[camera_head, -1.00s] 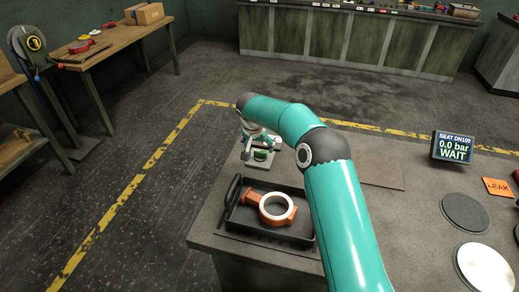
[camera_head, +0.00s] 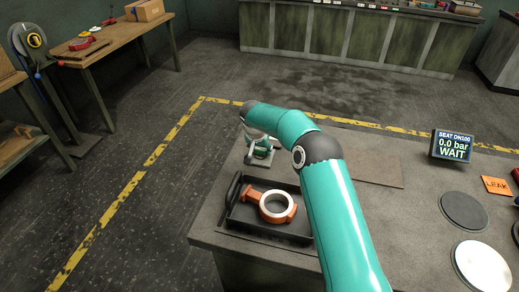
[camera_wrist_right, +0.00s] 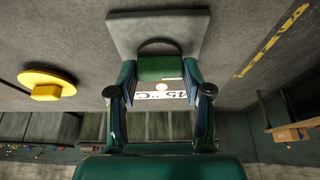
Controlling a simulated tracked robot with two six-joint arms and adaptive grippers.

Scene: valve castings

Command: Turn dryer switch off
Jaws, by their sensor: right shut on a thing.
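The small dryer unit stands on a light plate (camera_head: 259,162) at the far left of the bench in the head view, mostly hidden by my right gripper (camera_head: 258,143). In the right wrist view, the two fingers of my right gripper (camera_wrist_right: 160,84) close from both sides on a green block (camera_wrist_right: 161,68). A pale face with dark characters, upside down, and a small orange-lit spot (camera_wrist_right: 161,87) shows just below the block. I cannot read the switch position. My left gripper is in neither view.
A black tray (camera_head: 232,217) holding an orange valve casting (camera_head: 291,214) stands in front of the plate. A display (camera_head: 452,145) reads "0.0 bar WAIT". Round pads (camera_head: 464,211) lie at the right. A yellow disc (camera_wrist_right: 47,85) shows at left in the wrist view.

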